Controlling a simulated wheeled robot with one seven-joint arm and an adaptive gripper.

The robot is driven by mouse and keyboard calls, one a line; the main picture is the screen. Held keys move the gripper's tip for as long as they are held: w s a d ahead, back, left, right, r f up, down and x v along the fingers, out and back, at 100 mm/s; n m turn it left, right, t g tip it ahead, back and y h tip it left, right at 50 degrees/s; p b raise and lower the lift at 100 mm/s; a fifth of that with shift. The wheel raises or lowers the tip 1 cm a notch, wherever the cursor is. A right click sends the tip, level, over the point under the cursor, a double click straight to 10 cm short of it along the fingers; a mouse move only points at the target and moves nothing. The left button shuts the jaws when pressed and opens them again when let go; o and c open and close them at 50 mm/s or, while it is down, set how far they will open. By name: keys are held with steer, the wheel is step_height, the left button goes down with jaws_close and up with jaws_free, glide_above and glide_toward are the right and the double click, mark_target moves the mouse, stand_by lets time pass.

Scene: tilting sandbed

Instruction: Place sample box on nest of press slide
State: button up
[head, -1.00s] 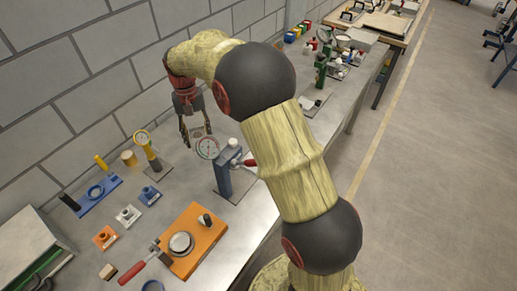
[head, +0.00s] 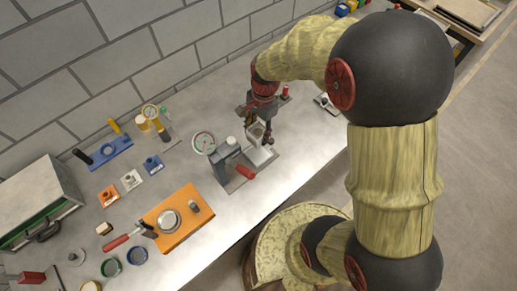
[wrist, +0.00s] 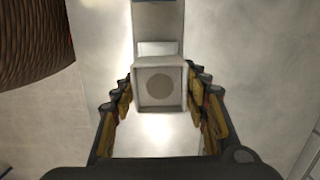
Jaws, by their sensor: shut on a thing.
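The sample box (head: 256,133) is a small light-grey open-topped box with a round shape inside; it also shows in the wrist view (wrist: 159,68). My gripper (head: 258,130) is shut on it, with a finger at each side, as the wrist view shows (wrist: 160,88). The press (head: 222,160) has a blue-grey column, a round dial gauge and a red-handled lever. Its pale slide (head: 262,155) extends right of the column, below and close to the box. I cannot tell whether the box touches it. The nest is not clearly visible, apparently hidden by box and gripper.
An orange plate fixture (head: 180,232) with a red-handled clamp stands at the front left of the bench. A grey case (head: 35,200) sits at the far left. A brown ribbed round thing (wrist: 35,40) shows at the wrist view's upper left.

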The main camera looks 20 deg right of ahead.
steer(key=f+b, duration=0.1)
steer(key=f, duration=0.9)
steer(key=shift+s, duration=0.2)
steer(key=shift+f, duration=0.2)
steer(key=o, duration=1.5)
steer(key=shift+r, duration=0.1)
